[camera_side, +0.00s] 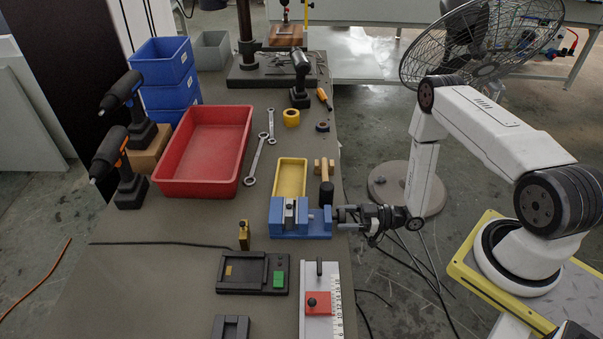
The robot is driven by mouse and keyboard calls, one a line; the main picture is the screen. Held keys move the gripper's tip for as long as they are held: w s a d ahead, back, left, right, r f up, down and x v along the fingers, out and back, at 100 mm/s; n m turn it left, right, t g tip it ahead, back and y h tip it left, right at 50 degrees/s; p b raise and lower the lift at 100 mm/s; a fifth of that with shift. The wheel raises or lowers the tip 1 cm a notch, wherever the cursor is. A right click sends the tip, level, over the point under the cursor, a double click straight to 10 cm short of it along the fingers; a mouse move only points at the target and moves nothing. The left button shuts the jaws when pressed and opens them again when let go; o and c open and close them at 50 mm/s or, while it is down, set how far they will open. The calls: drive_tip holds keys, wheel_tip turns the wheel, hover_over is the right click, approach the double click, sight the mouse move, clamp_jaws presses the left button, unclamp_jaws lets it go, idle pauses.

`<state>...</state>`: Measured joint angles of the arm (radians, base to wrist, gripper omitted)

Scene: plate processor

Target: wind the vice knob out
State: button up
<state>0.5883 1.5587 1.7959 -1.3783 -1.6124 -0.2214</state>
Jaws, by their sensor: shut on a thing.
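The blue vice (290,229) sits on the bench near its right edge, in front of a yellow tray. Its knob is at the right end of the vice, at my gripper's fingertips, and is mostly hidden by them. My gripper (340,215) reaches in level from the right and is shut on the vice knob. A pale grey part shows between the vice jaws, but it is too small to make out.
A yellow tray (290,176) and a mallet (325,182) lie just behind the vice. A black fixture (235,285) with a green block and a slide with a red block (318,304) stand in front. A red tray (203,150) is to the left.

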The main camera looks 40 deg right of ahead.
drive_tip(key=shift+n, duration=0.3)
drive_tip(key=shift+n, duration=2.7)
drive_tip(key=o, duration=1.2)
drive_tip(key=shift+d, duration=0.1)
drive_tip(key=shift+v, duration=3.85)
